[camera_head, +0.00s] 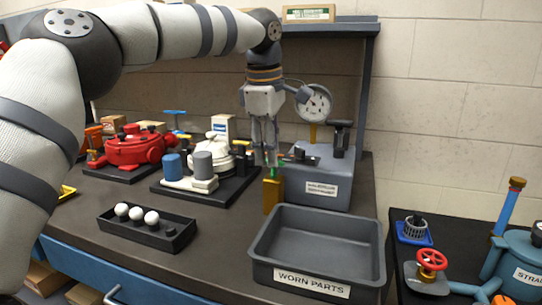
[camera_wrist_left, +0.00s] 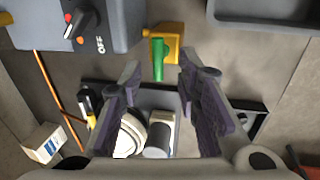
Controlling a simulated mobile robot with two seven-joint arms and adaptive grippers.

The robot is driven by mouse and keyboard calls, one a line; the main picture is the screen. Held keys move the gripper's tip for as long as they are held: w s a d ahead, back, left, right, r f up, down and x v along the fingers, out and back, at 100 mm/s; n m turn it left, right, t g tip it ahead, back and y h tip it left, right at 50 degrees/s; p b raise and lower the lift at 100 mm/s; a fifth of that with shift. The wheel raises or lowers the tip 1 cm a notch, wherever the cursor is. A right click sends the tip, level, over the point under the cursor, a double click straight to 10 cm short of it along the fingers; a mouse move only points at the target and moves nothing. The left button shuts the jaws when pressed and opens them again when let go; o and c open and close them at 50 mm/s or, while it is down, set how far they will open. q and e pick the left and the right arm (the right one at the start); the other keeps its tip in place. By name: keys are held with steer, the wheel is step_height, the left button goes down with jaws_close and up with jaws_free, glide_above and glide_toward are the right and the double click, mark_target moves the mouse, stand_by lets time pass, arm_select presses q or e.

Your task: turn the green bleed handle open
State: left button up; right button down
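The green bleed handle (camera_head: 274,173) sits on top of a yellow valve body (camera_head: 272,196) between the grey labelled box and the bin. In the left wrist view the green handle (camera_wrist_left: 157,60) shows as a short bar on the yellow body (camera_wrist_left: 168,40), just beyond and between my fingertips. My left gripper (camera_head: 267,163) points down above the handle. In the left wrist view my left gripper (camera_wrist_left: 160,82) has its two purple-padded fingers apart with nothing between them. Whether a finger touches the handle cannot be told. My right gripper is not in view.
A grey labelled box (camera_head: 322,184) with a knob marked OFF (camera_wrist_left: 82,25) stands close beside the valve. A pressure gauge (camera_head: 314,103) rises behind. The WORN PARTS bin (camera_head: 260,255) is in front. White and red motors (camera_head: 135,150) stand to the left.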

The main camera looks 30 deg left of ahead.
arm_select(q)
steer(key=shift+w+f, duration=0.25)
steer(key=shift+f, duration=0.9)
jaws_close()
